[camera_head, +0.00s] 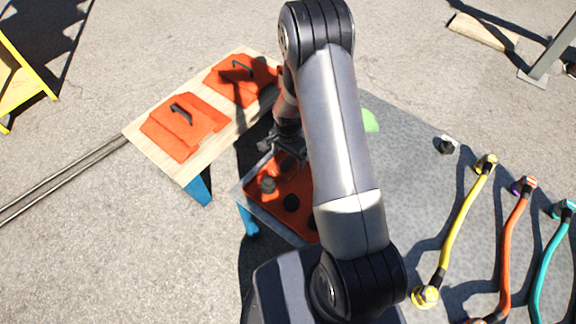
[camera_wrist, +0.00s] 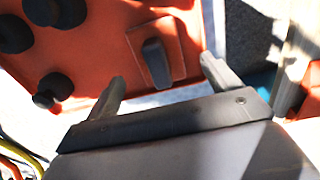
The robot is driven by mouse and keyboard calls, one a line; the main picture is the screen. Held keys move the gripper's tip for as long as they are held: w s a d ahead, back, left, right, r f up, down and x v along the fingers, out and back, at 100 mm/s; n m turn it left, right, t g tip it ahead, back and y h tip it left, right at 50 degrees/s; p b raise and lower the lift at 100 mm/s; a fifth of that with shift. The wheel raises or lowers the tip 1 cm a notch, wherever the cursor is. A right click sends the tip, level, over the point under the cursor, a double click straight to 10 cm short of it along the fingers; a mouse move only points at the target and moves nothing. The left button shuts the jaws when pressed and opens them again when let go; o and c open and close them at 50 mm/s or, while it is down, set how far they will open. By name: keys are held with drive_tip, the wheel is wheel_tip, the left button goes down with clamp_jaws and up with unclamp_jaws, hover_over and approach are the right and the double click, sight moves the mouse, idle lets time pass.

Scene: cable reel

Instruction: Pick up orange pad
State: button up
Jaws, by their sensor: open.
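An orange panel (camera_head: 276,211) lies on the near left end of the grey table, with dark round knobs on it. In the wrist view the panel (camera_wrist: 98,58) carries a small square orange pad (camera_wrist: 174,48) with a dark upright grip (camera_wrist: 156,62). My gripper (camera_head: 287,143) is at the far edge of the panel, partly hidden by my arm. In the wrist view my open gripper (camera_wrist: 162,72) has one finger either side of the grip, which stands just ahead of the fingertips. The jaws hold nothing. The pad is hidden in the head view.
Two orange pieces with black handles, a nearer one (camera_head: 187,130) and a farther one (camera_head: 232,85), lie on a wooden table (camera_head: 146,127) at left. Yellow (camera_head: 455,230), orange (camera_head: 508,245) and teal (camera_head: 545,262) cables lie at right. A green piece (camera_head: 370,121) lies behind my arm.

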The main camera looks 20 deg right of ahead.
sight(288, 161)
wheel_tip(288, 161, down, 4)
drive_tip(key=shift+s+r, duration=0.1)
drive_tip(key=shift+r, duration=0.05)
drive_tip(key=c, duration=1.1)
drive_tip(key=shift+r, duration=0.1)
wheel_tip(288, 161, up, 10)
drive_tip(key=shift+f+p, duration=0.1)
drive_tip(key=shift+p, duration=0.5)
